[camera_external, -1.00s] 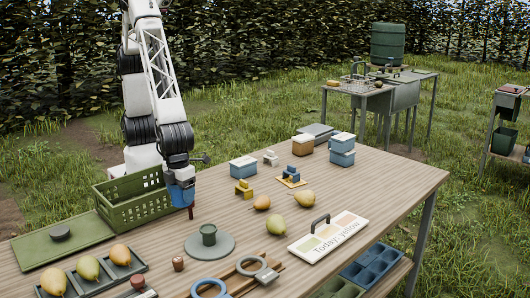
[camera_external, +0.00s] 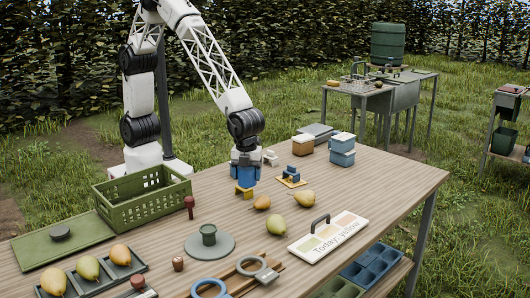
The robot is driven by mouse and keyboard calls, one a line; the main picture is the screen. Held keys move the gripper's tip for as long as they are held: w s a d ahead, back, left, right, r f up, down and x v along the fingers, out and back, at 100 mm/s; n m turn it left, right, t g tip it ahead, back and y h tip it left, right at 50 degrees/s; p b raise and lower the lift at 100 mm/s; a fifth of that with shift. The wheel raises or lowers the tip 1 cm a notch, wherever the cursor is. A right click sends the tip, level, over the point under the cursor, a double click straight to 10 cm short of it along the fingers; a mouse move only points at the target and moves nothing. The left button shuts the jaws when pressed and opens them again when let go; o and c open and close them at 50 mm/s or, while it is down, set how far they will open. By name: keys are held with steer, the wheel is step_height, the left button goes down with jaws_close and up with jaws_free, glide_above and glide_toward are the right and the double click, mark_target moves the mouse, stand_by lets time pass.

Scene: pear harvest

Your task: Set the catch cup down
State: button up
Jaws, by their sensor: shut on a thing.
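A small dark green cup (camera_external: 208,234), which looks like the catch cup, stands upright on a round grey disc (camera_external: 222,246) near the middle of the table. My gripper (camera_external: 244,184) is away from it, farther back and to the right. The gripper points down at a small yellow block (camera_external: 244,193) and is shut on it. The fingertips are mostly hidden by the gripper body. The block looks to be at or very near the table top; I cannot tell if it touches.
A dark red peg (camera_external: 189,204) stands beside the green crate (camera_external: 145,205). Loose pears (camera_external: 276,225) and a sign board (camera_external: 328,236) lie to the right. A pear tray (camera_external: 75,282) and blue-grey rings (camera_external: 258,267) are in front. Small boxes (camera_external: 342,150) stand at the back.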

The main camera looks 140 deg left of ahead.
steer(key=s+a+n, duration=0.3)
steer(key=s+a, duration=0.1)
steer(key=a, duration=1)
steer(key=s+a+n, duration=0.4)
steer(key=a, duration=0.9)
steer(key=s+a+n, duration=0.3)
steer(key=s+a, duration=0.1)
steer(key=a, duration=1)
steer(key=shift+s+a+n, duration=0.2)
steer(key=shift+a+n, duration=0.1)
steer(key=shift+f, duration=3.05)
steer(key=shift+f, duration=0.1)
steer(key=shift+f, duration=1.8)
steer(key=shift+f, duration=0.1)
